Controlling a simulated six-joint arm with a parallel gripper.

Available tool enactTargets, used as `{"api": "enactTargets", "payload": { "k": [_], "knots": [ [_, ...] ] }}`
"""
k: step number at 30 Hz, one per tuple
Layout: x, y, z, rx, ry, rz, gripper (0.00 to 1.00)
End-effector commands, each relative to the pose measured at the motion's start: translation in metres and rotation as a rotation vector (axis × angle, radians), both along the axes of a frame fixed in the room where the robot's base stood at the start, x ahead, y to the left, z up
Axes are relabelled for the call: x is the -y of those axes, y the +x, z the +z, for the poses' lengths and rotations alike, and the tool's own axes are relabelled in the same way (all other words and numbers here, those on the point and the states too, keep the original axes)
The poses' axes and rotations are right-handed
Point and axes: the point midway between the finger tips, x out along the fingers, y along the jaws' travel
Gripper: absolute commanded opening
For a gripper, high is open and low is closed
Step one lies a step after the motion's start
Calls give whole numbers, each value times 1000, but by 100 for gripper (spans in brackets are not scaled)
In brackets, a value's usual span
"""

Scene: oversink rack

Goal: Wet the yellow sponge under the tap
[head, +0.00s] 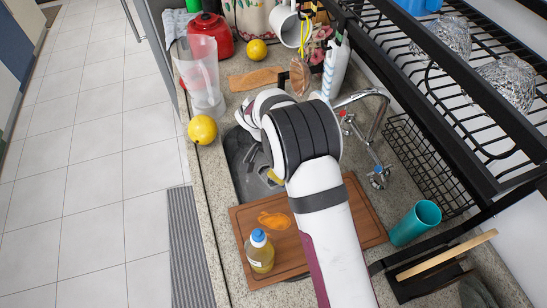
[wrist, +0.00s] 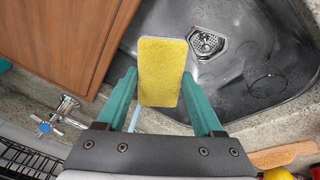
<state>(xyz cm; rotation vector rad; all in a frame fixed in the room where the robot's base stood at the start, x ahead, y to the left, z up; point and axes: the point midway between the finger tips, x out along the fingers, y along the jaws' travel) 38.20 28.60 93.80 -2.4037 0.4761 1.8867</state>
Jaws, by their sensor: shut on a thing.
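My gripper (wrist: 160,85) is shut on the yellow sponge (wrist: 160,68), which sits between its two teal fingers in the wrist view. The sponge is over the steel sink (wrist: 225,90), near its edge by the board. In the head view a small yellow bit of the sponge (head: 274,177) shows beside my arm, which hides most of the gripper. The tap (head: 378,120) is a chrome arch with cross handles at the sink's right side. One chrome handle (wrist: 47,126) shows at the left of the wrist view. No water stream is clearly visible.
A wooden board (head: 245,222) lies at the sink's near side with a soap bottle (head: 260,252) on it. A teal cup (head: 415,222) stands at right. A black rack (head: 490,110) overhangs the right. A lemon (head: 202,129) and clear jug (head: 205,80) are at left.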

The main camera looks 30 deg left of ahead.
Motion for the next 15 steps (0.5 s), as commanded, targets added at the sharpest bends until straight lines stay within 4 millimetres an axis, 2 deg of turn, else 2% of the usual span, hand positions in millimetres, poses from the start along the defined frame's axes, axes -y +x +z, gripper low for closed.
{"api": "enactTargets", "payload": {
  "k": [10, 15],
  "knots": [
    [7, 6, -58, -1, -2, -1, 24],
    [26, 26, -60, 1, 1, -4, 24]
  ]
}}
